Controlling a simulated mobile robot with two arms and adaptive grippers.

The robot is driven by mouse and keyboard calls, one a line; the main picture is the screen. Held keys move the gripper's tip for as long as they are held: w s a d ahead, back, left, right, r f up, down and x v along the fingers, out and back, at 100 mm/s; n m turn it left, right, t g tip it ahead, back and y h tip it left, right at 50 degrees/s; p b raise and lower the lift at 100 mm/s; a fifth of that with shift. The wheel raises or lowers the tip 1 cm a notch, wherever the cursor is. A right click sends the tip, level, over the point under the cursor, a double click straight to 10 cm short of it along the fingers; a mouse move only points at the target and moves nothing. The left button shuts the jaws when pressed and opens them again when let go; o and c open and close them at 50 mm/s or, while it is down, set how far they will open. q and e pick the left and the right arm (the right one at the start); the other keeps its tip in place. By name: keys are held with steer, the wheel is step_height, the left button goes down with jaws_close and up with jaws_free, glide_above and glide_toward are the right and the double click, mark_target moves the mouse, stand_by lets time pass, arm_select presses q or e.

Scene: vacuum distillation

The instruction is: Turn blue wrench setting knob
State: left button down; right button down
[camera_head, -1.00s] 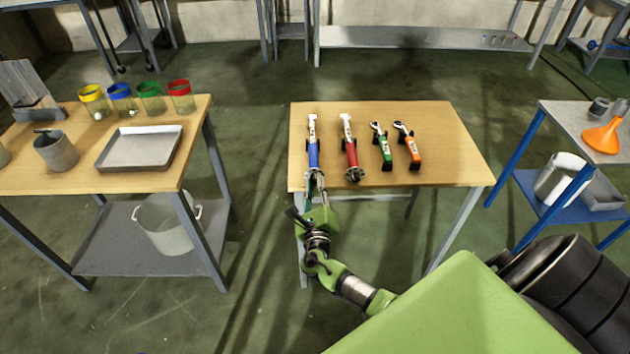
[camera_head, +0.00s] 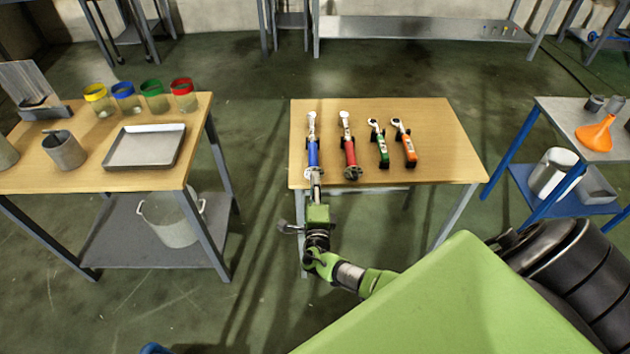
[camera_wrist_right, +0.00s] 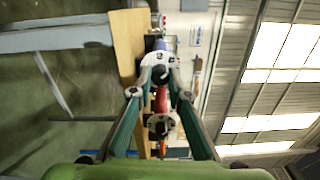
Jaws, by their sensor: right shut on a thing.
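The blue wrench (camera_head: 312,150) lies on the wooden table (camera_head: 440,130), leftmost in a row, with its handle end toward me at the table's front edge. Its metal setting knob is at that end, mostly hidden by my gripper in the head view. My right gripper (camera_head: 315,186) reaches that end from the front and is shut on the knob. In the right wrist view the two green fingers close in on a silver knob (camera_wrist_right: 158,76); the right gripper (camera_wrist_right: 160,66) is around it. My left gripper is in neither view.
The red wrench (camera_head: 349,155) lies close to the right of the blue one, then the green wrench (camera_head: 379,145) and the orange wrench (camera_head: 405,145). The table's right side is bare. A left table (camera_head: 60,180) holds jars and a metal tray (camera_head: 145,147).

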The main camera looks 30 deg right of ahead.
steer(key=shift+n, duration=0.5)
steer(key=c, duration=1.9)
jaws_free()
steer(key=v, duration=1.2)
steer(key=shift+f, duration=0.1)
